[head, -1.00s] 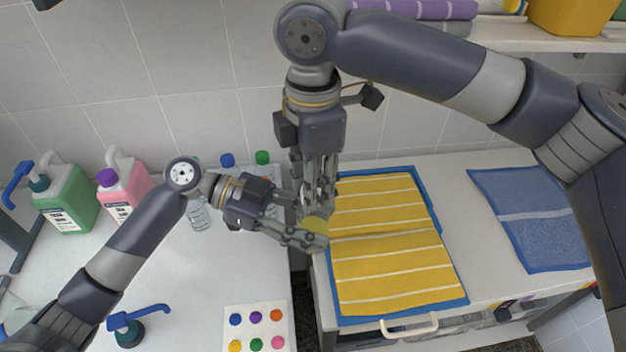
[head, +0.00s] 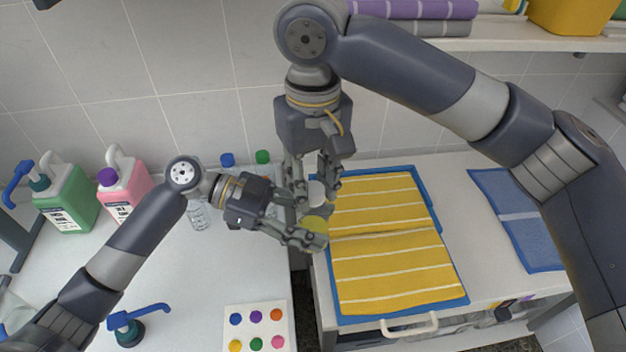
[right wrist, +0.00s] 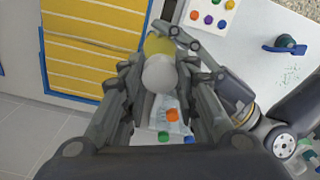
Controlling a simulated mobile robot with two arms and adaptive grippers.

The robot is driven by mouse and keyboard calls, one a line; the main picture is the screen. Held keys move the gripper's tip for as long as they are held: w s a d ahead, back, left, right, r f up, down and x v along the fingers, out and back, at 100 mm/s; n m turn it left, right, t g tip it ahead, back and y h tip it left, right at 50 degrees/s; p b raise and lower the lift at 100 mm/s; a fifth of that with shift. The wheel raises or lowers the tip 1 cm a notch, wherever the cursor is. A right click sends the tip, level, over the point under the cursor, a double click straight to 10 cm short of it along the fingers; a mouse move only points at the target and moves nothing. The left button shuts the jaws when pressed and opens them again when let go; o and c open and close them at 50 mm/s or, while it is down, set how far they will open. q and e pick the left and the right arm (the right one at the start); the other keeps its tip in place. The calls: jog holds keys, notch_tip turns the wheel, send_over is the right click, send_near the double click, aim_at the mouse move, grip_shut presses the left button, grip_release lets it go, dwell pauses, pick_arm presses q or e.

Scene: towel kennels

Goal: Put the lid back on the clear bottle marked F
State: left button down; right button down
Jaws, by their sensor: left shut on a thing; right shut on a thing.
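My left gripper (head: 308,234) is shut on a yellow thing (head: 315,228), probably a bottle with yellow contents, mostly hidden by the fingers. My right gripper (head: 314,198) is just above it, pointing down, its fingers around a round white lid (head: 317,192). In the right wrist view the white lid (right wrist: 159,74) lies between the right fingers, and the yellow thing (right wrist: 158,45) shows beyond it in the left fingers. The lid is at or just above the yellow thing; I cannot tell whether they touch. No letter F is readable.
Capped bottles (head: 228,160) stand at the wall behind the left arm, with a clear bottle (head: 199,216) beside them. Green (head: 67,198) and pink (head: 124,186) jugs stand left. A yellow striped towel (head: 385,245) lies right. A colour-dot card (head: 258,326) lies in front.

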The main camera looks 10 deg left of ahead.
jog(key=c, duration=1.2)
grip_release()
notch_tip(320, 180, up, 12)
jog(key=shift+r, duration=0.1)
